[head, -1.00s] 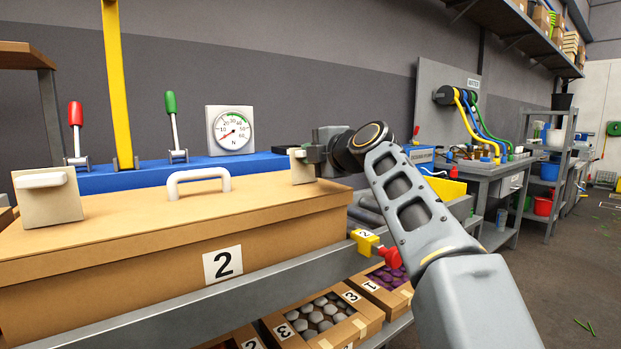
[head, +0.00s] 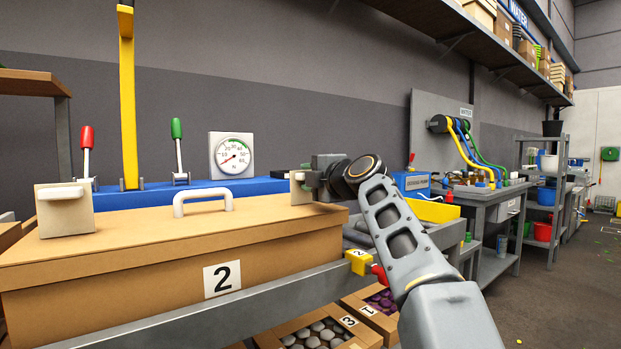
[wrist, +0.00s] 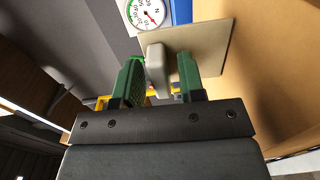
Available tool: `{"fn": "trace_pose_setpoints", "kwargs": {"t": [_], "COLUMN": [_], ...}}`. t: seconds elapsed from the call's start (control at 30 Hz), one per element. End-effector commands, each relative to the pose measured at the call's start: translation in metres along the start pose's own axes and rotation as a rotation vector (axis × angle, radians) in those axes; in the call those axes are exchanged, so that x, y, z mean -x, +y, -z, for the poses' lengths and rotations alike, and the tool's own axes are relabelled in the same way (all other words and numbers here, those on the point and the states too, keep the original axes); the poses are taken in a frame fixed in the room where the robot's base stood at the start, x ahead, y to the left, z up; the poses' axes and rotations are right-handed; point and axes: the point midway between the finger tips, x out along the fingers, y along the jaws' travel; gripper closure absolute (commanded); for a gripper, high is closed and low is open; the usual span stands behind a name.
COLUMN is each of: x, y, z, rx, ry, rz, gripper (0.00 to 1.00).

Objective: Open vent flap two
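A long brown cardboard box (head: 130,285) carries a label "2" (head: 222,278) on its front. A beige vent flap (head: 66,212) with a pale grip bar stands upright at its left end. Another beige flap (head: 299,188) stands at its right end, partly hidden by my gripper (head: 308,180). In the wrist view my gripper (wrist: 159,82) has its green fingers apart, with the flap's pale grip tab (wrist: 157,70) between them. The flap's plate (wrist: 212,45) lies behind. I cannot tell whether either finger touches the tab. No number shows on either flap.
A white handle (head: 203,197) stands on the lid between the flaps. Behind are a yellow lever (head: 128,100), red (head: 87,138) and green (head: 177,130) levers and a gauge (head: 232,155). A yellow tag (head: 360,262) sits near the box's right end. Floor at right is open.

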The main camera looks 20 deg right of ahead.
Motion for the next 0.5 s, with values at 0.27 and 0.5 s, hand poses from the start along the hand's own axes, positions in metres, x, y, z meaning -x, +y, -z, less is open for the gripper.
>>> {"fn": "trace_pose_setpoints", "kwargs": {"t": [0.27,0.5], "x": [0.0,0.024], "y": [0.0,-0.001], "z": [0.001,0.0], "rx": [0.0,0.001], "ry": [0.001,-0.002], "rz": [0.0,-0.002], "gripper": [0.57,0.57]}}
